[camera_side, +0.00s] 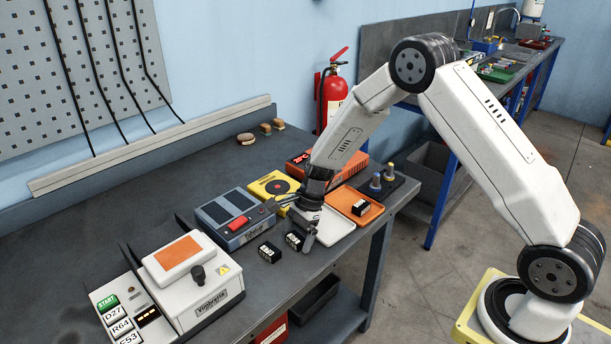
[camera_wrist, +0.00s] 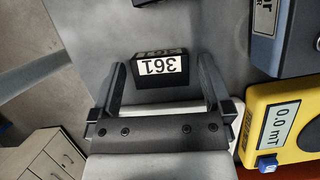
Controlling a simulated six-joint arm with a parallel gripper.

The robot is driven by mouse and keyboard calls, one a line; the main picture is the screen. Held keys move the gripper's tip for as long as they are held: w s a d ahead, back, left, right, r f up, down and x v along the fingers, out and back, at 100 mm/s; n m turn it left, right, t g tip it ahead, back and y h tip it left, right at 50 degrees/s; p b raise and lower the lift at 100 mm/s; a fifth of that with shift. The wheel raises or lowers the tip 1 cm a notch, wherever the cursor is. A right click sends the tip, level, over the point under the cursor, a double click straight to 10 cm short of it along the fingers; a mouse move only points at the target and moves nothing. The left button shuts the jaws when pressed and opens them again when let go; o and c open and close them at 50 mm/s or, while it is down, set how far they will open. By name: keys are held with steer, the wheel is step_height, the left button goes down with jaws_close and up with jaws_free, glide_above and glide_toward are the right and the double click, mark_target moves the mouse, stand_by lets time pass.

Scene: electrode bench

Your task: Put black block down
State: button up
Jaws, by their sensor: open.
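Gaps show between the block and both fingers in the wrist view. The block appears to rest on the dark bench top. In the side view my gripper (camera_side: 291,226) is low over the bench, and a black block (camera_side: 294,241) shows at its fingers. A second black block (camera_side: 269,253) lies on the bench to the left. A third (camera_side: 361,208) sits on the orange tray (camera_side: 345,196).
A white tray (camera_side: 336,226) is right beside my gripper. A blue-grey device (camera_side: 234,218), a yellow meter (camera_side: 272,186) and an orange box (camera_side: 300,164) stand behind. The bench's front edge is close.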

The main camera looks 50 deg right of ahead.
jaws_close()
steer(key=shift+r, duration=0.15)
steer(key=shift+w+r, duration=0.1)
steer(key=shift+r, duration=0.7)
steer(key=s+r, duration=1.1)
steer(key=s, duration=0.3)
steer(key=shift+d, duration=0.3)
steer(key=shift+r, duration=0.1)
